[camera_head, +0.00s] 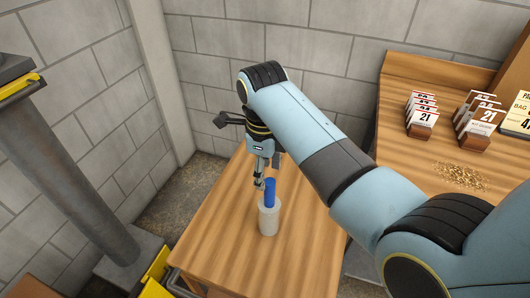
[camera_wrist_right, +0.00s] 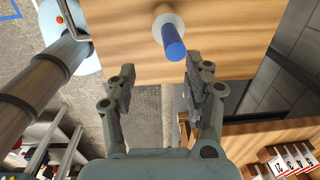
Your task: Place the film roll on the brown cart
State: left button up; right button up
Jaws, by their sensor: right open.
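The film roll (camera_head: 268,222) is a pale, whitish cylinder with a blue core sticking up from it. It stands upright on a brown wooden top (camera_head: 225,245). This top has a metal rail at its near left corner and looks like the brown cart, though I cannot be sure. My right gripper (camera_head: 261,178) is open, pointing down just behind the blue core. In the right wrist view the film roll (camera_wrist_right: 172,38) lies just ahead of the open fingers (camera_wrist_right: 160,72), closer to the right finger, with nothing held. My left gripper is out of view.
A wooden counter (camera_head: 425,155) at the right holds number cards (camera_head: 423,113) and a pile of small grains (camera_head: 460,177). A grey post (camera_head: 55,150) stands at the left. Block walls close off the back. The wooden top around the roll is clear.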

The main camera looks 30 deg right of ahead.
notch_tip(320, 180, up, 7)
jog(key=shift+a+f, duration=0.15)
jog(key=shift+s, duration=0.15)
dwell(0.4)
